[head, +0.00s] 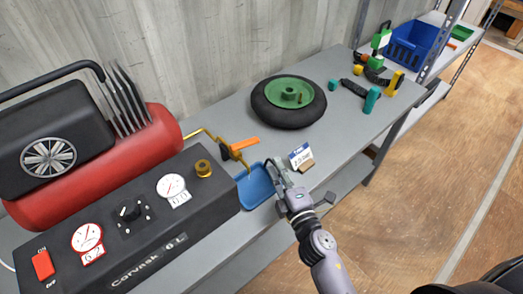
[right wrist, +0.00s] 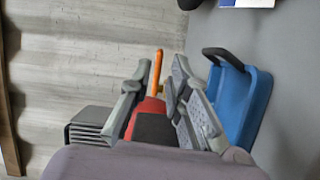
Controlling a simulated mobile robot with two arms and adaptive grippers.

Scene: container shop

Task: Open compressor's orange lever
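The compressor has a red tank (head: 95,155) and a black front panel (head: 150,215) with dials. Its orange lever (head: 245,143) sits at the end of a brass pipe, right of the panel. My right gripper (head: 278,172) is to the right of the lever, above the blue tray, and apart from it. In the right wrist view the right gripper (right wrist: 155,100) has its fingers spread, with nothing held. The orange lever (right wrist: 157,72) shows upright between the fingers, with the red tank (right wrist: 150,106) behind. My left gripper is not in view.
A blue tray (head: 256,188) with a dark handle lies beside the gripper; a small price card (head: 300,157) stands to its right. A black wheel with a green hub (head: 290,92) lies behind on the grey table. A blue bin (head: 416,45) stands at the far right.

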